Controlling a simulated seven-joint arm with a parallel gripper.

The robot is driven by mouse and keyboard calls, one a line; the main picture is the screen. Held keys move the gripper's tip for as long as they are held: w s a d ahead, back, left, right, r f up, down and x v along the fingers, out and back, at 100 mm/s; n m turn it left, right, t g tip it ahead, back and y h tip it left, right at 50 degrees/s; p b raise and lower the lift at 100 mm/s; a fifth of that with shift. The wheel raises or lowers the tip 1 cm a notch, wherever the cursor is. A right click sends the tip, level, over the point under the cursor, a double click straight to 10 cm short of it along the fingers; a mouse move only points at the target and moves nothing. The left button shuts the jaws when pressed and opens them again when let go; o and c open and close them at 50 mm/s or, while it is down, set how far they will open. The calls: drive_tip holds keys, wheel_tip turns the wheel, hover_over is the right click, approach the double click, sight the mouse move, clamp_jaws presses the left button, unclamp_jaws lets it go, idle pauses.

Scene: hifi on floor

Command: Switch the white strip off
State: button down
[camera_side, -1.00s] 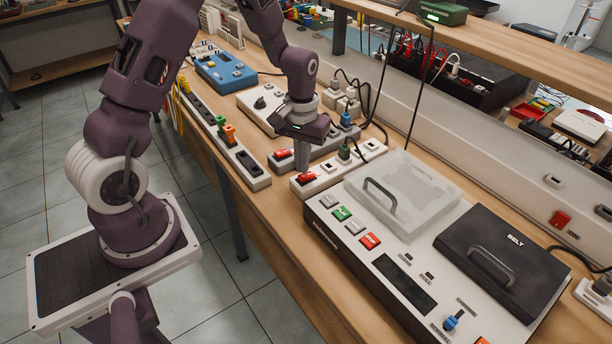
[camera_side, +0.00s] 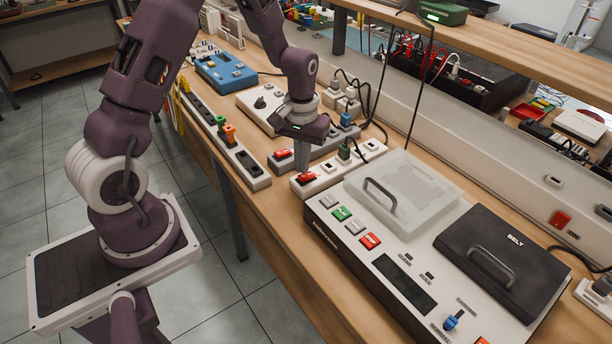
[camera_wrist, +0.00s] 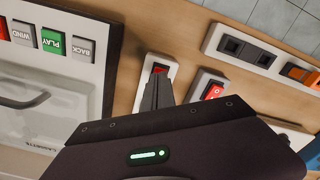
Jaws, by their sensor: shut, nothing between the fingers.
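The white strip (camera_side: 326,174) lies on the bench beside the large grey-white machine, with a red rocker switch (camera_side: 306,178) at its near end and plugs toward its far end. In the wrist view the red switch (camera_wrist: 160,67) shows just past my fingertips, partly covered by them. My gripper (camera_side: 302,160) is shut and empty, pointing down over the switch end of this strip. It also shows in the wrist view (camera_wrist: 156,80). I cannot tell whether the fingertips touch the switch, nor which way the rocker is tilted.
A greyer strip with its own red switch (camera_side: 282,154) lies close by to the left. A long strip with dark sockets (camera_side: 247,162) runs along the bench's front edge. The machine with a clear lid (camera_side: 405,190) stands close on the right. Black cables hang behind.

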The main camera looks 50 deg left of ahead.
drive_tip(key=shift+f, duration=0.85)
idle(0.3)
drive_tip(key=shift+r, duration=3.7)
wheel_tip(320, 180, up, 12)
drive_tip(key=r+m+t, duration=0.1)
drive_tip(key=m+t, duration=0.1)
hover_over(303, 177)
drive_tip(key=s+d, duration=0.5)
drive_tip(key=s, duration=0.1)
drive_tip(key=s+d+r+m+t, duration=0.1)
drive_tip(key=s+d+r+m, duration=0.1)
drive_tip(key=s, duration=0.5)
drive_tip(key=s+d+r+m+t, duration=0.2)
drive_tip(key=s+d+r, duration=0.1)
drive_tip(key=s, duration=0.5)
drive_tip(key=shift+s+d+r+t, duration=0.2)
drive_tip(key=shift+s+r+t, duration=0.05)
drive_tip(key=shift+t, duration=0.05)
